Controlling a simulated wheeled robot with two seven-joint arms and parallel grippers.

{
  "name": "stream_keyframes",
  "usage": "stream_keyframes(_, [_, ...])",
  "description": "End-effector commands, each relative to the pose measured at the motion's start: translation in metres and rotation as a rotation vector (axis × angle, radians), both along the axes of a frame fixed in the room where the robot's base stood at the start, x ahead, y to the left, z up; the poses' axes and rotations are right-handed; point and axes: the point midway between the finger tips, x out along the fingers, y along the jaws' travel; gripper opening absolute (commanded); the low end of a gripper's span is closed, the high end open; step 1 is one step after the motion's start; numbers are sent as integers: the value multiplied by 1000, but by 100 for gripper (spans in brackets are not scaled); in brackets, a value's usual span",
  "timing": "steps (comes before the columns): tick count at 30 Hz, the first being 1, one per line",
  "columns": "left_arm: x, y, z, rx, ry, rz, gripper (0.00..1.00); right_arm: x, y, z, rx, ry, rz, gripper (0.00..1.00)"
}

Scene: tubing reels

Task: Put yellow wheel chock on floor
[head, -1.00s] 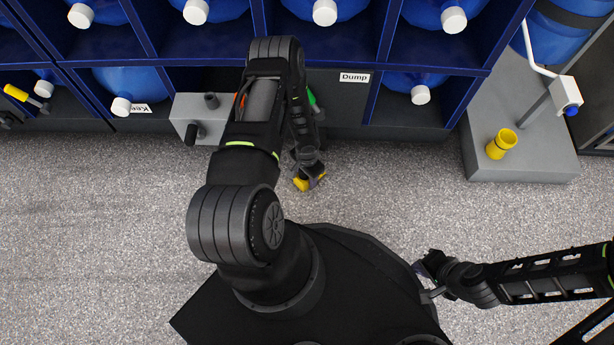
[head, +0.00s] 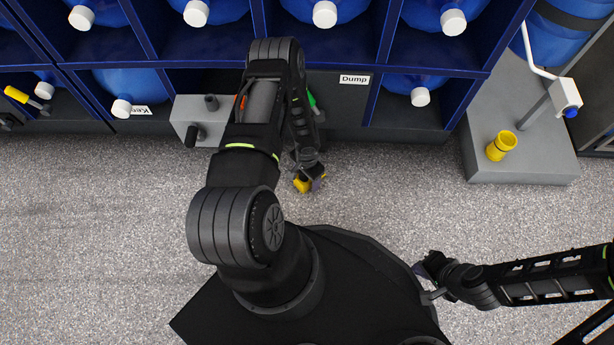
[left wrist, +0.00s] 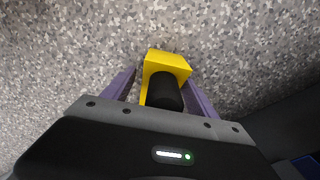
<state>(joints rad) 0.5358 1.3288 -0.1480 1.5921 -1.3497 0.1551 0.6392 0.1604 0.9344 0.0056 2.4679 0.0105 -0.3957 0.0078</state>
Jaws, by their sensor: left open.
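The yellow wheel chock (head: 302,185) shows partly at my left gripper (head: 309,181) in the head view, over the speckled floor. In the left wrist view the chock (left wrist: 167,62) has a yellow body and a black round part. It lies between the two purple fingers of my left gripper (left wrist: 163,92), which are open with gaps on the sides. I cannot tell for certain whether the chock rests on the floor. My right gripper (head: 425,277) is beside my base at the lower right, and its fingers are too small and dark to read.
A blue shelf rack (head: 390,50) with several blue jugs stands along the back. A grey box (head: 194,117) and a "Dump" label (head: 354,79) are below it. A yellow cup (head: 501,145) stands on a grey platform (head: 525,165) at right. The floor (head: 90,210) at left is clear.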

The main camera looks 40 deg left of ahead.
Motion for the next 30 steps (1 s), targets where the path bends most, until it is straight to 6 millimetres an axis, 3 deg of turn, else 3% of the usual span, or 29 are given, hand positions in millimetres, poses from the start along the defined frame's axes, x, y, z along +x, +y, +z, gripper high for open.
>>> stream_keyframes(18, [1, 0, 110, 1, -1, -1, 67, -8, -1, 48, 5, 21, 11, 0])
stream_keyframes(30, [0, 0, 118, 0, 0, 0, 67, -9, -1, 50, 4, 24, 12, 0])
